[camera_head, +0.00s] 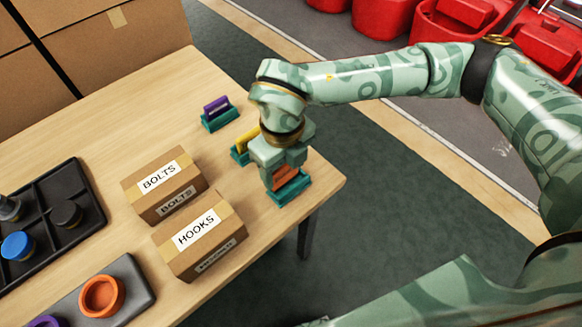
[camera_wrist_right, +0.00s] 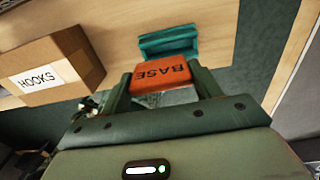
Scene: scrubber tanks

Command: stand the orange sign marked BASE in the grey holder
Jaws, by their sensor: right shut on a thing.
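The orange sign (camera_head: 287,176) is between the fingers of my right gripper (camera_head: 281,168) near the table's right corner. In the wrist view its face (camera_wrist_right: 162,75) reads BASE. The right gripper is shut on it. A teal holder (camera_head: 291,191) lies right below the sign; the wrist view shows this holder (camera_wrist_right: 168,40) just beyond the sign's edge. I cannot tell whether the sign is seated in it or just above it. No clearly grey holder shows. My left gripper is not in view.
A purple sign (camera_head: 216,105) and a yellow sign (camera_head: 246,139) stand in other teal holders. The BOLTS box (camera_head: 186,189) and HOOKS box (camera_head: 225,254) stand to the left. A black tray (camera_head: 62,183) and a grey tray (camera_head: 139,280) lie farther left. The table edge is close.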

